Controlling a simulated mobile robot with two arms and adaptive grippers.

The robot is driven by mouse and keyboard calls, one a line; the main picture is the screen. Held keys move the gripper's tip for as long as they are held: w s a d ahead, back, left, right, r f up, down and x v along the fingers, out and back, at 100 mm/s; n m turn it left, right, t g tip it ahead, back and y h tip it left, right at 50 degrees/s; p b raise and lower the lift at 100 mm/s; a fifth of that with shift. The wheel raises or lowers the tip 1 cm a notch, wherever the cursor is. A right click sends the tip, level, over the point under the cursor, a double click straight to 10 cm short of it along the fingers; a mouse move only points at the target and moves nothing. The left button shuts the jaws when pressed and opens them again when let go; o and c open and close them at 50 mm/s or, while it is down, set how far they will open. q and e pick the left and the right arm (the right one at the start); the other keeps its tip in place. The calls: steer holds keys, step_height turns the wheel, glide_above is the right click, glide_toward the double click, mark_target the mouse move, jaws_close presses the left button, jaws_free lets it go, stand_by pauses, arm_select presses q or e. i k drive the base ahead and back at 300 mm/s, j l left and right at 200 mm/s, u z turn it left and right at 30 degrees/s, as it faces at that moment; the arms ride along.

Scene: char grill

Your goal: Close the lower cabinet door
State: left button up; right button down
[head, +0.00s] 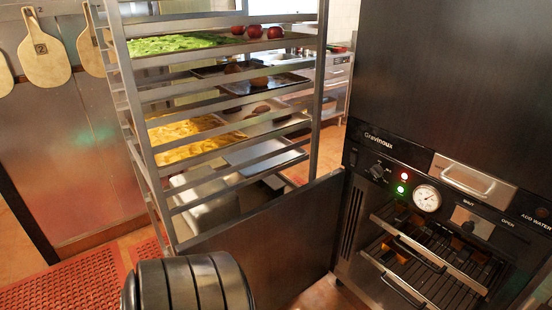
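The holding cabinet (349,230) stands at the right, with a control panel (440,195) that carries a round dial and lit red and green lamps. Its lower compartment is open and shows wire racks (425,265) inside. A dark flat panel (275,240), which looks like the lower cabinet door, stands swung out to the left from the compartment's left edge. The upper door (450,90) looks shut. Neither of my grippers shows in the head view, so I cannot see their states.
A tall metal rack (148,155) with trays of food stands behind the panel. A red perforated mat (75,285) lies on the floor at left. Wooden paddles (43,58) hang on the left wall. A steel counter (338,75) is at the back.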

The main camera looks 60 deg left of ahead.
mark_target(282, 247)
steer(key=k+j, duration=0.15)
steer(key=j, duration=0.35)
steer(key=k+j, duration=0.15)
steer(key=j, duration=0.35)
steer(key=k+j, duration=0.2)
steer(key=j, duration=0.25)
steer(key=k+j, duration=0.15)
steer(key=j, duration=0.35)
steer(key=k+j+z, duration=0.1)
steer(key=j, duration=0.4)
steer(key=k+j, duration=0.25)
steer(key=j, duration=0.25)
steer(key=k+j, duration=0.15)
steer(key=j, duration=0.3)
steer(key=k+j, duration=0.2)
steer(key=j, duration=0.3)
